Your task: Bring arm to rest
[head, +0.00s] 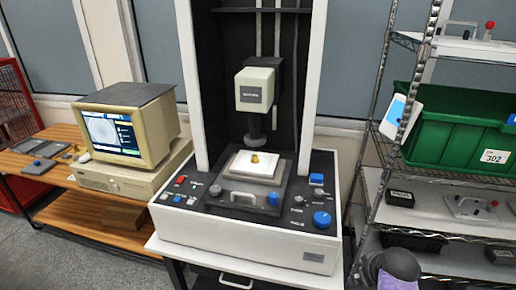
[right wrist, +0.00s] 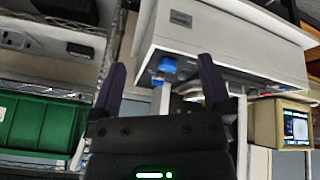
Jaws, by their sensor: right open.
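My right gripper (right wrist: 160,76) shows in the right wrist view with its two dark fingers apart and nothing between them. Beyond the fingers is the white measuring machine (right wrist: 225,32), seen tilted, with a blue knob near its edge. I cannot tell the exact gap between the fingers and the machine. In the head view, part of what looks like my right arm shows at the bottom right, in front of the shelf rack; its gripper is not visible there. My left arm and left gripper are not in view.
The measuring machine (head: 245,239) stands in the middle with a small yellow part (head: 255,159) on its white plate. A computer monitor (head: 128,125) stands on a wooden bench at left. A wire rack at right holds a green bin (head: 455,128). Floor shows at lower left.

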